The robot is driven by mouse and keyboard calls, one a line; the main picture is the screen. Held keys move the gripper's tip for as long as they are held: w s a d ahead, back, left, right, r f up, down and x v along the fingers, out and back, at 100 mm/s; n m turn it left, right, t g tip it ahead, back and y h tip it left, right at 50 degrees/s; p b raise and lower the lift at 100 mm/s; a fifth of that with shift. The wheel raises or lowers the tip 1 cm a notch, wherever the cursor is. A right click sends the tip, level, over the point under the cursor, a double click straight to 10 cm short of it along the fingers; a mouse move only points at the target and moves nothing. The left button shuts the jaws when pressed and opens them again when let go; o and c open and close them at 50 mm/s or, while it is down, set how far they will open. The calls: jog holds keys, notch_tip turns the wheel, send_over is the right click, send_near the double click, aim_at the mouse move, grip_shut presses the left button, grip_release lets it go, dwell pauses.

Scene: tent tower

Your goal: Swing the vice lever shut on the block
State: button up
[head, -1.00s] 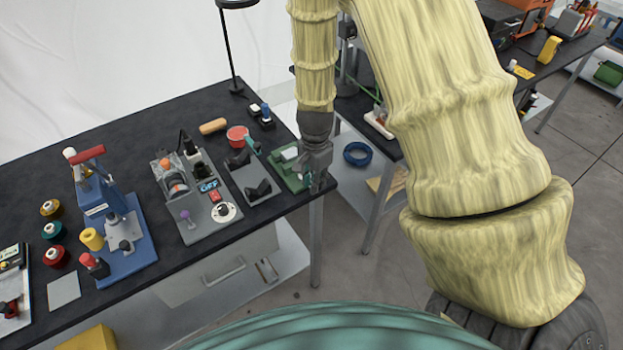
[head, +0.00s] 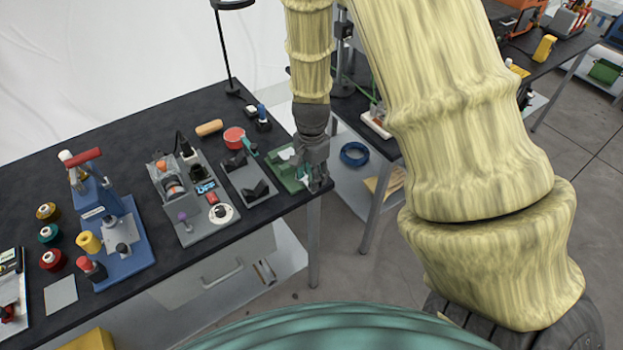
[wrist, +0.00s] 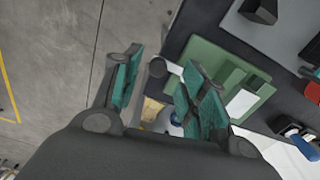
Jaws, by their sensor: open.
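The green vice (head: 283,165) sits at the right front corner of the black bench. It also shows in the wrist view (wrist: 212,62), with a pale block (wrist: 241,103) at its jaws. A dark round knob on a short pale rod, which looks like the vice lever (wrist: 157,67), sticks out past the vice's side. My gripper (wrist: 158,80) is open, its two teal-padded fingers on either side of the knob in that picture. I cannot tell whether a finger touches it. In the head view my gripper (head: 314,182) points down at the bench corner and hides part of the vice.
A grey fixture with black V-blocks (head: 246,180) stands left of the vice, with a red cup (head: 233,137) behind it. A blue press (head: 112,230) and spools are farther left.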

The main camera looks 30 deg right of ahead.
notch_tip(320, 180, up, 10)
jog(key=shift+f, duration=0.15)
dwell(0.3)
jog(key=shift+c, duration=0.3)
